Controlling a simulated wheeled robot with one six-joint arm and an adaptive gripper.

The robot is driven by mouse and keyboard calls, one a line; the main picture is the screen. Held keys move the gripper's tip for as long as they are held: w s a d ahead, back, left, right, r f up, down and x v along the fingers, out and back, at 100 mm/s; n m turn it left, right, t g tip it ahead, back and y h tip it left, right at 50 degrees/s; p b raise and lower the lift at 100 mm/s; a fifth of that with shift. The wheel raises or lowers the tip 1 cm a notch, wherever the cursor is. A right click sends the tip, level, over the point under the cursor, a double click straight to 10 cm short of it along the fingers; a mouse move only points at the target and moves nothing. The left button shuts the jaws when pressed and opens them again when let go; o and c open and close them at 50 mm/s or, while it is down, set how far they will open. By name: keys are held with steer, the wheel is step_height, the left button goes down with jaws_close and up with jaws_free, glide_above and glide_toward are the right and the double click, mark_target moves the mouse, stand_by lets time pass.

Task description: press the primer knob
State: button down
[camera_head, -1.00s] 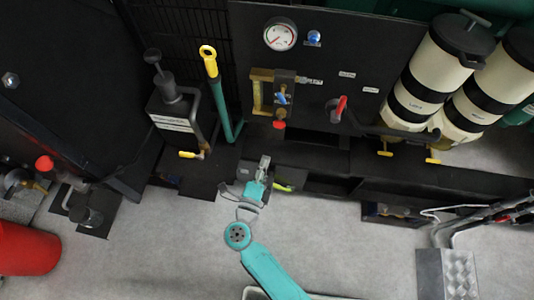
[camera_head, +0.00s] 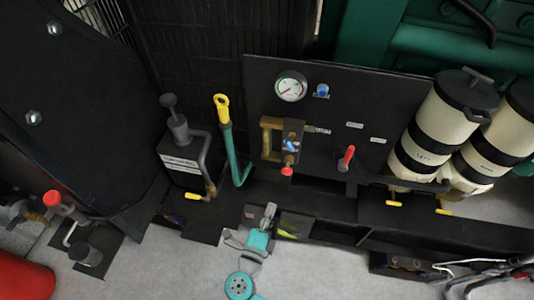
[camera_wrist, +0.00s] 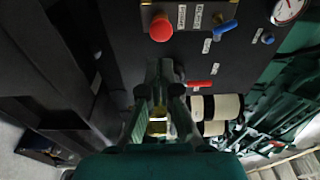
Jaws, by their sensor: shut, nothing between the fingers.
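A red round knob (camera_head: 287,171) sits at the bottom of a brass-and-black fitting on the dark panel. It also shows large in the wrist view (camera_wrist: 160,27), above my fingertips. I cannot read a label naming it as the primer knob. A black-topped plunger (camera_head: 168,100) stands on a labelled dark box to its left. My gripper (camera_head: 269,212) is below the red knob in the head view, apart from it. In the wrist view its fingers (camera_wrist: 160,68) are together at the tips, with nothing held.
The dark panel (camera_head: 330,115) also carries a gauge (camera_head: 291,86), a blue knob (camera_head: 322,90) and a red lever (camera_head: 346,158). Cream-and-black canisters (camera_head: 435,125) stand to the right. A teal pipe with a yellow handle (camera_head: 222,108) rises at the left. Grey floor (camera_head: 320,275) is open in front.

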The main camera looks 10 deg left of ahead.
mark_target(287, 174)
steer(key=shift+s+d+f+n+t+y, duration=0.2)
steer(key=shift+s+d+n+y, duration=0.25)
steer(key=shift+d+y, duration=0.2)
steer(key=shift+s+d+f+n+t+y, duration=0.2)
steer(key=shift+s+d+n+y, duration=0.2)
steer(key=shift+d+y, duration=0.25)
steer(key=shift+s+d+f+n+t+y, duration=0.1)
steer(key=shift+s+d+f+n+y, duration=0.1)
steer(key=shift+s+d+n+y, duration=0.35)
steer(key=shift+w+d, duration=0.15)
steer(key=w, duration=0.9)
steer(key=w+r, duration=0.1)
steer(key=w, duration=0.4)
steer(key=shift+a+r, duration=0.1)
steer(key=shift+a, duration=0.25)
